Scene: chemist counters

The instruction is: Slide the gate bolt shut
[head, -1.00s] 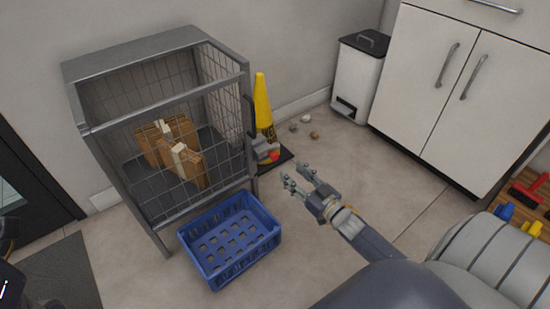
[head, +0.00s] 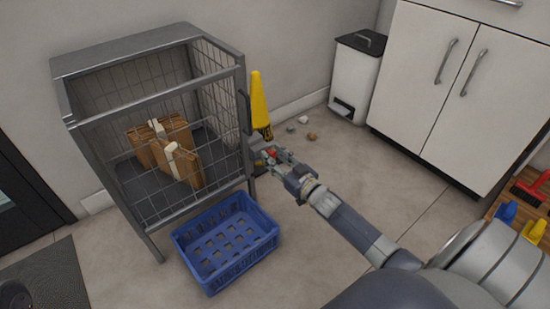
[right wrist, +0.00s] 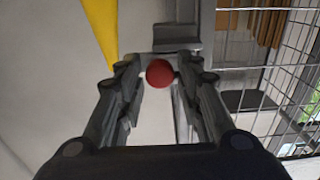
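The grey wire cage (head: 150,118) stands at the left with its mesh gate. The bolt's red knob (head: 272,153) sticks out at the cage's front right post, beside a grey bolt housing (right wrist: 177,38). My right gripper (head: 270,159) reaches the knob from the right. In the right wrist view the red knob (right wrist: 159,73) sits between the fingertips, with the fingers apart on both sides and narrow gaps showing. In the head view the fingers partly hide the bolt. My left gripper does not show.
Brown parcels (head: 178,160) with pale bands stand inside the cage. A blue crate (head: 228,267) sits on the floor before it. A yellow cone (head: 259,105) stands close behind the bolt. A white bin (head: 355,82) and cupboards (head: 470,85) are farther right.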

